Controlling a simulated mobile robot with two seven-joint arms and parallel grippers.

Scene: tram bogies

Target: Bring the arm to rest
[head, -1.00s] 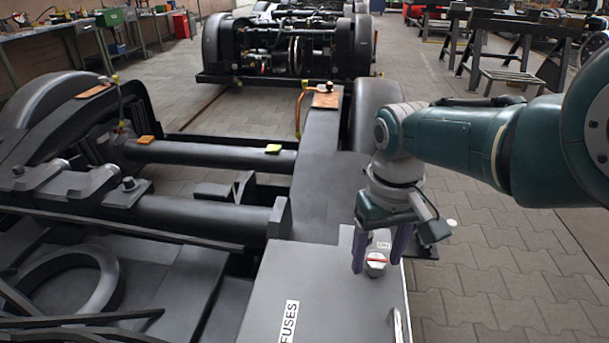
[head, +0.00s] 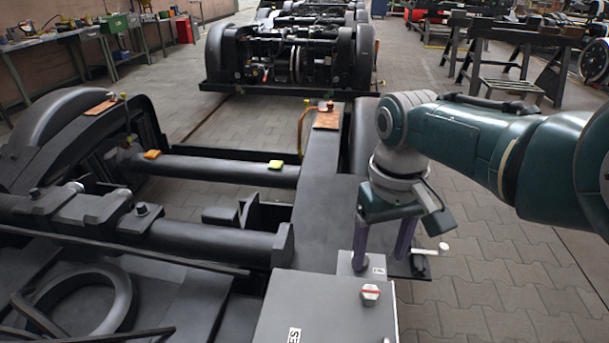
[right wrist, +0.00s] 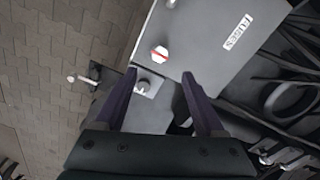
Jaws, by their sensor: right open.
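My right arm comes in from the right in the head view. Its gripper (head: 383,262) points down with its two purple fingers apart and nothing between them. It is over the far end of the grey fuse box (head: 325,308), by a small grey switch box (head: 347,262). The round knob with a red bar (head: 370,292) on the fuse box is in front of the fingers and clear of them. In the right wrist view the open fingers (right wrist: 160,78) frame the small switch box (right wrist: 150,82), with the red-barred knob (right wrist: 160,54) beyond. My left gripper is out of view.
The dark bogie frame (head: 325,190) fills the left and middle, with a copper-coloured pipe (head: 302,128) standing on it. A white-ended lever (head: 441,248) sticks out right of the gripper. Paved floor (head: 490,270) lies open to the right. Another bogie (head: 290,50) stands behind.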

